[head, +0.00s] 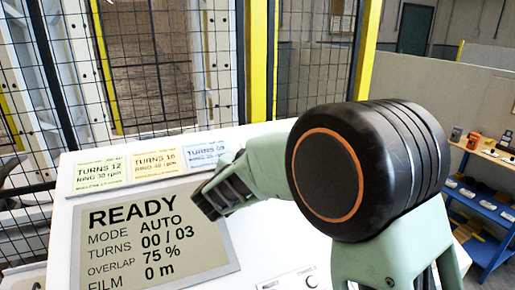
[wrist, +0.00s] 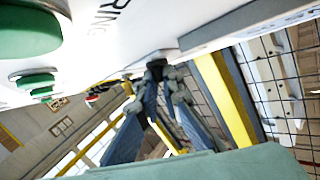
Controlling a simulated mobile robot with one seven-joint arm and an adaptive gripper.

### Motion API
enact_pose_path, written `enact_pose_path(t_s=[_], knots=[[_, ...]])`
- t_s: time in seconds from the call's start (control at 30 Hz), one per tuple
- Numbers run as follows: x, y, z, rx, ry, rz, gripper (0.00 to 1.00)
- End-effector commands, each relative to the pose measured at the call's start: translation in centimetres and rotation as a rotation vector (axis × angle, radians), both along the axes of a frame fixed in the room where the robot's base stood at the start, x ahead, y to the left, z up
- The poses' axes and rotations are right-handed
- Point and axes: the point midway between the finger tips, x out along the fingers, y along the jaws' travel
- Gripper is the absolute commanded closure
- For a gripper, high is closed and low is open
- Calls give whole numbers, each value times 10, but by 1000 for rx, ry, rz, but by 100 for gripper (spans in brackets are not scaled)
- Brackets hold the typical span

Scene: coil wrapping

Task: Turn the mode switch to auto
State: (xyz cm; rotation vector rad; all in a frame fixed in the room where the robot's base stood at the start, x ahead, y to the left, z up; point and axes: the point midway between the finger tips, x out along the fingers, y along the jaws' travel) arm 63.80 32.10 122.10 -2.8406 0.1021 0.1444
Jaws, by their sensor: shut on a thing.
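In the wrist view my gripper (wrist: 164,75) has its fingertips together at the white panel face, shut on a small dark knob (wrist: 155,62), which looks like the mode switch. The fingers hide most of it, so I cannot read which way it points. The panel's display (head: 150,237) reads READY, MODE AUTO, TURNS 00 / 03, OVERLAP 75 %, FILM 0 m.
Green buttons (wrist: 35,83) stick out of the panel close to my fingers. Three cards (head: 154,164) lie above the display. A small round control (head: 312,281) sits low on the panel. Wire fence with yellow posts (head: 258,60) stands behind. A blue shelf (head: 490,213) is at right.

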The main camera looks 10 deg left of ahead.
Motion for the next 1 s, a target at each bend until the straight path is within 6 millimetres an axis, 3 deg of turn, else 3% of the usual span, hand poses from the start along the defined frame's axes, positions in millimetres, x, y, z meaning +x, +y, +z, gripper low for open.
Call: enact_pose_path(t_s=[0.5,0.53,0.7,1.0], knots=[[1,0,2,9,0,-19,100],[1,0,2,9,0,-19,92],[1,0,2,8,1,-18,76],[-2,1,1,8,3,-18,76]])
